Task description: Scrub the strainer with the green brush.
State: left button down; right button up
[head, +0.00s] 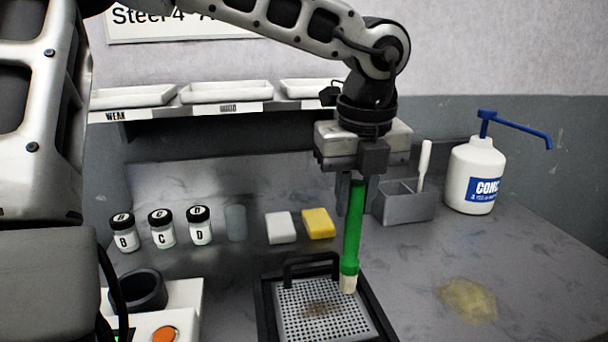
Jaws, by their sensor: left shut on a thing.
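The green brush (353,235) hangs nearly upright, bristle end down, from my left gripper (357,185), which is shut on the upper end of its handle. The brush's pale bristles (348,284) are over the right part of the strainer; I cannot tell whether they touch it. The strainer (290,318) is a light perforated plate in a dark frame with a black handle bar at the back. A brown stain (318,309) marks its middle. Its front edge is cut off by the picture. My right gripper is not in view.
Several lidded jars (162,230), a white block (281,228) and a yellow sponge (318,223) stand behind the strainer. A grey holder (405,207) and a pump bottle (474,177) stand at back right. A yellowish spill (467,300) lies on the right. A shelf with trays (226,92) runs behind.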

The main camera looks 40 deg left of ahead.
aim_at(355, 181)
pick_arm(q)
jog(key=shift+r+p, duration=0.75)
jog(key=shift+r, duration=1.05)
